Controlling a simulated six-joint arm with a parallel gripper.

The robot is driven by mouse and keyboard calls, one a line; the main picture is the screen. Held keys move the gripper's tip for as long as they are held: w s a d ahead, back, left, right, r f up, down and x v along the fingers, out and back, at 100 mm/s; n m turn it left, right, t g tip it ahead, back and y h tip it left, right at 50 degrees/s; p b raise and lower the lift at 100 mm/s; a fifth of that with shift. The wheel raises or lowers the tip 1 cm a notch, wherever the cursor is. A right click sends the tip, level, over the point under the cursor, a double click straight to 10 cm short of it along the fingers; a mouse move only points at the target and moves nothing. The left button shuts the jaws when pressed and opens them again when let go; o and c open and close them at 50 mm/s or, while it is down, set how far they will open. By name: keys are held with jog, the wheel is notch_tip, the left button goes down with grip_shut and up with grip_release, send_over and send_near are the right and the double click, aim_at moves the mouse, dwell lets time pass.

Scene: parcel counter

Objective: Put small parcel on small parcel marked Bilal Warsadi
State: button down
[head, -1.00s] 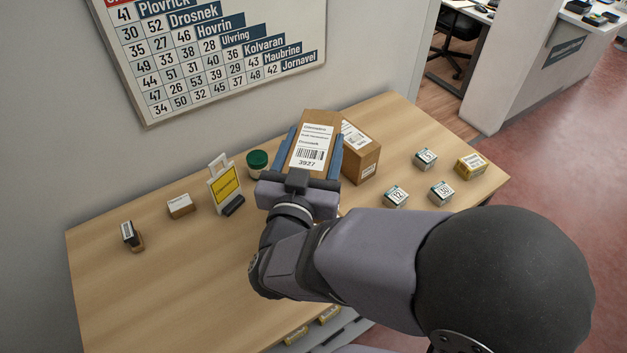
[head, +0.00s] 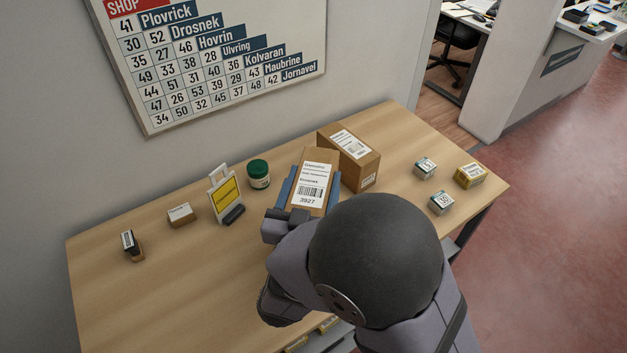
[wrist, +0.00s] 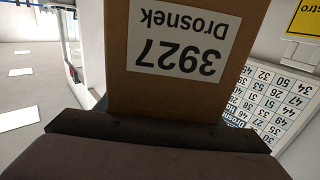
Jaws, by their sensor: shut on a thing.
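My gripper (head: 311,186) is shut on a brown cardboard parcel (head: 321,157), with one blue finger along each side. The parcel's white label shows a barcode and 3927. In the wrist view the held parcel (wrist: 122,95) fills the middle, its label reading Drosnek 3927 upside down. A second brown parcel (head: 368,169) with a white label stands on the table just behind and right of it. Its name is too small to read, and I cannot read Bilal Warsadi anywhere. I cannot tell whether the held parcel touches the table or the second parcel.
On the wooden table (head: 190,290) stand a green-lidded jar (head: 258,175), a yellow sign (head: 226,196), a small labelled box (head: 181,214) and a dark-topped stamp-like block (head: 131,244). The front left is clear.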

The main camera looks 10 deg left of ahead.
jog(key=shift+f, duration=0.1)
dwell(0.3)
jog(key=c, duration=0.5)
grip_release()
jog(key=shift+f, duration=0.15)
jog(key=shift+r, duration=0.25)
jog(key=shift+s+f, duration=0.15)
jog(key=shift+s, duration=0.2)
jog(key=s+b, duration=0.3)
jog(key=s, duration=0.8)
jog(key=shift+s+b, duration=0.2)
jog(key=shift+b, duration=0.15)
